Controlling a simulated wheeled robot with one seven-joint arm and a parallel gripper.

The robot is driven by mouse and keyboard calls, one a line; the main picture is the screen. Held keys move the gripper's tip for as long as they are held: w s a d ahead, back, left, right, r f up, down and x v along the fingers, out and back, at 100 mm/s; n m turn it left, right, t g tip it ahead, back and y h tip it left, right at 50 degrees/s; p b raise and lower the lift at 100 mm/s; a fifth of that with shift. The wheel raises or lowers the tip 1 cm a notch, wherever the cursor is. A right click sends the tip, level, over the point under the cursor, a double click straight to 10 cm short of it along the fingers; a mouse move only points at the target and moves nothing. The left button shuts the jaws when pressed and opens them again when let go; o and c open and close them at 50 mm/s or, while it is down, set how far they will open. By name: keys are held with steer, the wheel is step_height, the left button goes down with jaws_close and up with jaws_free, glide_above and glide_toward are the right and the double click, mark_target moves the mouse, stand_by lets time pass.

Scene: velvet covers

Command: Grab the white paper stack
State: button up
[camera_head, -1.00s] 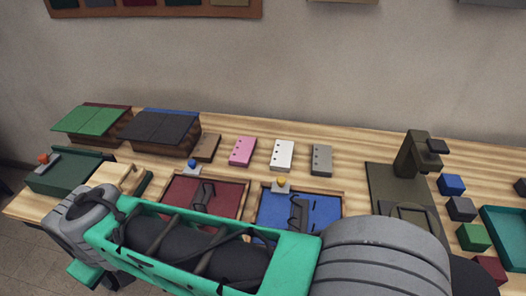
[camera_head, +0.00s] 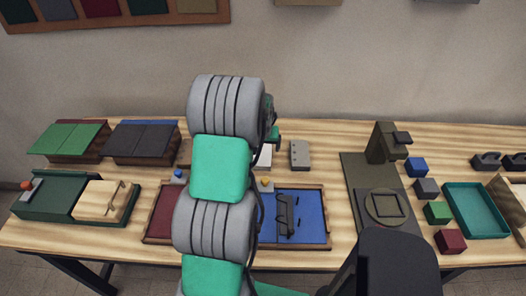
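The white paper stack (camera_head: 265,157) lies flat on the wooden table, towards its back edge. Only its right part shows; my raised arm covers the rest. My gripper (camera_head: 273,137) is at the far end of the arm, just above and behind the white stack in the picture. Only a small green and dark part of it shows past the arm. Its fingers are hidden, so I cannot tell whether it is open or touching anything.
A grey stack (camera_head: 299,155) lies right of the white one. A red tray (camera_head: 161,216) and a blue tray (camera_head: 313,217) lie in front. A dark press (camera_head: 383,145) stands right, near coloured blocks and a teal tray (camera_head: 474,211). Dark covers (camera_head: 143,140) are at left.

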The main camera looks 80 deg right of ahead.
mark_target(263, 153)
steer(key=p+x, duration=0.2)
steer(key=x, duration=0.5)
steer(key=shift+w+d, duration=0.1)
steer(key=shift+d, duration=0.15)
steer(key=shift+c, duration=0.2)
steer(key=c, duration=1.6)
steer(key=shift+c, duration=0.4)
steer(key=shift+r, duration=0.15)
